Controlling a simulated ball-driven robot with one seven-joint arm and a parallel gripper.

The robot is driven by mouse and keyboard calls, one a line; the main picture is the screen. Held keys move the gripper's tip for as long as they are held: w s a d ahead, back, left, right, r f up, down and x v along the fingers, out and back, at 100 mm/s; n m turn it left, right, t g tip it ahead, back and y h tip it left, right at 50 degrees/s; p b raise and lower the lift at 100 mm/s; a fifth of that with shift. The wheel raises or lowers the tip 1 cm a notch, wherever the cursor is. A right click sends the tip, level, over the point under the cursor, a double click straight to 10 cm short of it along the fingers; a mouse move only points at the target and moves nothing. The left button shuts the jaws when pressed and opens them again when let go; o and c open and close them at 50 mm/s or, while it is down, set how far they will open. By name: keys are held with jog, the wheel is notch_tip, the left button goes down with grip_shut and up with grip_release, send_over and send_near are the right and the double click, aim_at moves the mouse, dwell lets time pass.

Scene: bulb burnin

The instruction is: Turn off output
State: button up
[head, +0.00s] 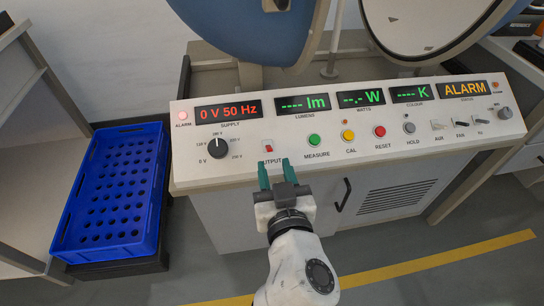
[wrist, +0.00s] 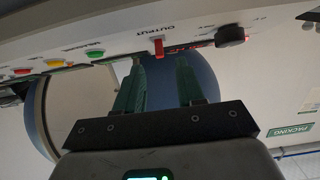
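The output switch is a small red rocker (head: 268,149) on the sloped white control panel (head: 330,150), above the printed word OUTPUT. It also shows in the wrist view (wrist: 159,47), just beyond my fingertips. The supply display (head: 228,112) reads 0 V 50 Hz, and the status display (head: 463,89) reads ALARM. My gripper (head: 275,173) is open and empty, with its green fingers apart just below the switch. In the wrist view the fingers (wrist: 158,82) point toward the panel. I cannot tell whether they touch it.
A black supply knob (head: 218,148) sits left of the switch. Green (head: 314,140), yellow (head: 348,135) and red (head: 380,131) buttons sit to its right. A blue perforated crate (head: 150,190) stands at left. A blue sphere (head: 250,25) rises behind the panel.

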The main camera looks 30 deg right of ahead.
jog(key=v, duration=0.6)
dwell(0.4)
jog(key=s+d+f+g, duration=0.4)
jog(key=d+f+g, duration=0.3)
jog(key=d+f, duration=0.5)
jog(key=s+f+n+g+y, duration=0.3)
jog(key=s+f+g+y, duration=0.2)
jog(key=s+f+g, duration=0.55)
notch_tip(320, 180, up, 24)
jog(key=s+t+p, duration=0.1)
jog(key=t+p, duration=0.1)
jog(key=p, duration=2.3)
jog(key=shift+s+t, duration=0.35)
jog(key=shift+s, duration=0.05)
jog(key=shift+d+f, duration=0.1)
jog(key=shift+d, duration=0.05)
